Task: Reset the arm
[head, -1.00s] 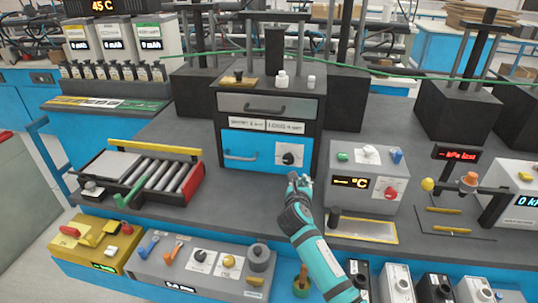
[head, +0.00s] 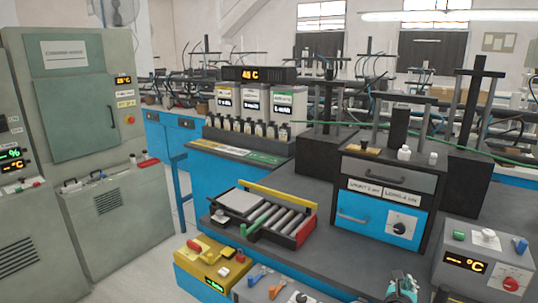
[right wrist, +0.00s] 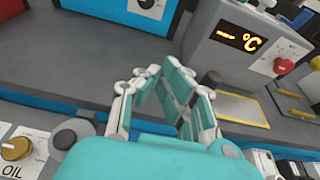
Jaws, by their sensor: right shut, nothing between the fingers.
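My right gripper (head: 402,287) shows at the bottom edge of the head view, teal and grey, in front of the blue-and-grey drawer cabinet. Most of the arm behind it is cut off by the frame. In the right wrist view the fingers (right wrist: 157,74) lean together and hold nothing, above the dark grey bench top (right wrist: 75,95). The gripper is shut and apart from the cabinet. My left gripper is in neither view.
The drawer cabinet (head: 378,219) stands on the bench. A temperature box (head: 462,262) is to its right, a roller tray (head: 262,222) to its left. Control boxes (head: 207,262) line the front edge. A green chamber (head: 85,110) stands at far left.

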